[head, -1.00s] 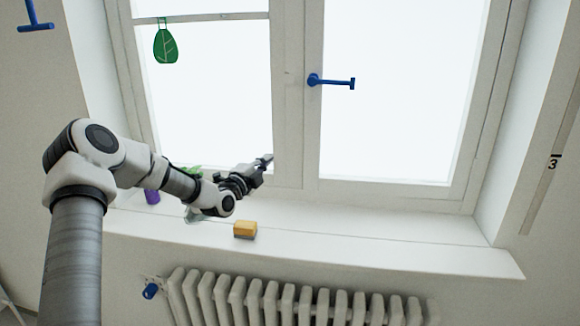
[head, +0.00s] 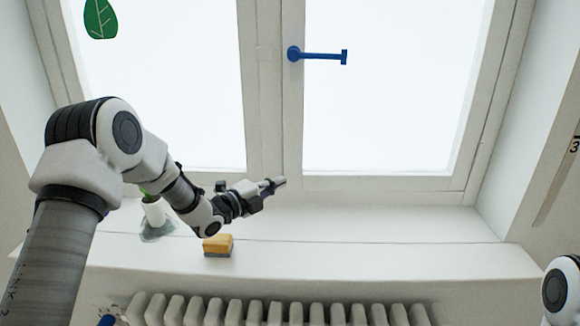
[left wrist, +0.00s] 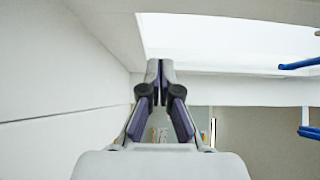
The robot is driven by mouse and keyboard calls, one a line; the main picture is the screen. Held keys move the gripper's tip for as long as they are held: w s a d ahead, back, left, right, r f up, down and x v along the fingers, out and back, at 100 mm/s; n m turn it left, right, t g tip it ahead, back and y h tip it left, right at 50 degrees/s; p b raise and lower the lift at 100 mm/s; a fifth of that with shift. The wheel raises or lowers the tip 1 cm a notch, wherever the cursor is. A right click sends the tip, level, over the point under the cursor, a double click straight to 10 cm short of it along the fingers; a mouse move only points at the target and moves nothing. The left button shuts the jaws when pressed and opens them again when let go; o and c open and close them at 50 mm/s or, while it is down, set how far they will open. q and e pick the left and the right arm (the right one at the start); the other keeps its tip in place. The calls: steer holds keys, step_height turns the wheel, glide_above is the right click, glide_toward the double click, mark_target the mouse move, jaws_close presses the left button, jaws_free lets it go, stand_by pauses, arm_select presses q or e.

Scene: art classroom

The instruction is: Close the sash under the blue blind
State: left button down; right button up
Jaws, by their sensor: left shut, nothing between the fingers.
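The window has two white-framed panes side by side. A blue handle (head: 318,55) lies horizontal on the right sash (head: 390,184), near the middle stile. It also shows at the right of the left wrist view (left wrist: 300,64). No blue blind shows, and I cannot tell how far the sash stands open. My left gripper (head: 281,182) is shut and empty, in front of the bottom of the middle stile, below the handle. Its closed fingers (left wrist: 159,68) point at white frame in the left wrist view; contact is unclear. My right gripper is out of view.
A yellow sponge (head: 218,244) lies on the sill (head: 370,228), below my left forearm. A white pot (head: 154,214) stands partly behind that arm. A radiator (head: 270,311) runs under the sill. A green leaf ornament (head: 100,18) hangs at the left pane.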

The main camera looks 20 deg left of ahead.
mark_target(302, 164)
arm_select(q)
steer(key=w+p, duration=0.1)
steer(key=w, duration=0.2)
steer(key=w+p, duration=0.1)
steer(key=w, duration=0.2)
steer(key=w+d+p, duration=0.1)
steer(key=w, duration=0.2)
steer(key=shift+w+d+f, duration=0.1)
steer(key=shift+w+f, duration=0.05)
steer(key=shift+f, duration=0.05)
steer(key=shift+d+r, duration=0.1)
steer(key=shift+d, duration=0.05)
